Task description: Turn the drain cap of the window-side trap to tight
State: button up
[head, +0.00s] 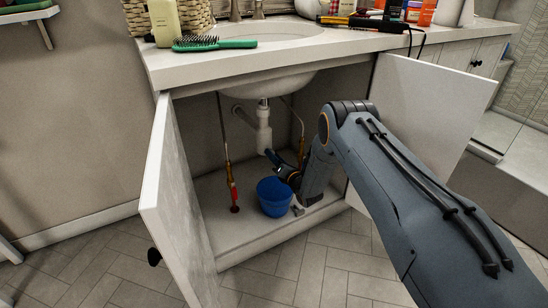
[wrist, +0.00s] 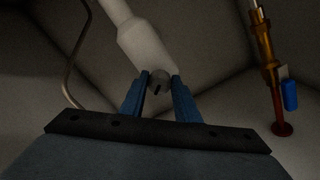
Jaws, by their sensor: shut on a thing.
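The white trap (head: 264,137) hangs below the sink basin inside the open cabinet. In the wrist view its pale body (wrist: 143,38) comes down from the top towards my fingers. The grey drain cap (wrist: 160,79), with a dark slot or mark on it, sits at the trap's end between my two blue fingertips. My gripper (wrist: 160,88) is shut on the cap, one finger on each side. In the head view my gripper (head: 271,156) is at the trap's lower end, and the cap is too small to make out there.
A blue bucket (head: 273,199) stands on the cabinet floor below the trap. A supply pipe with a red-ended valve (head: 233,190) rises to its left. The open left door (head: 178,205) and right door (head: 425,115) flank my arm. A green hairbrush (head: 213,43) lies on the counter.

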jog(key=shift+m, duration=0.3)
jog(key=shift+s+a+f+n+b, duration=0.1)
jog(key=shift+n+b, duration=0.55)
jog(key=shift+n, duration=6.85)
jog(key=shift+a+f+n+b, duration=0.1)
jog(key=shift+n+b, duration=0.55)
jog(key=shift+n, duration=6.85)
jog(key=o, duration=1.1)
jog(key=shift+c, duration=0.2)
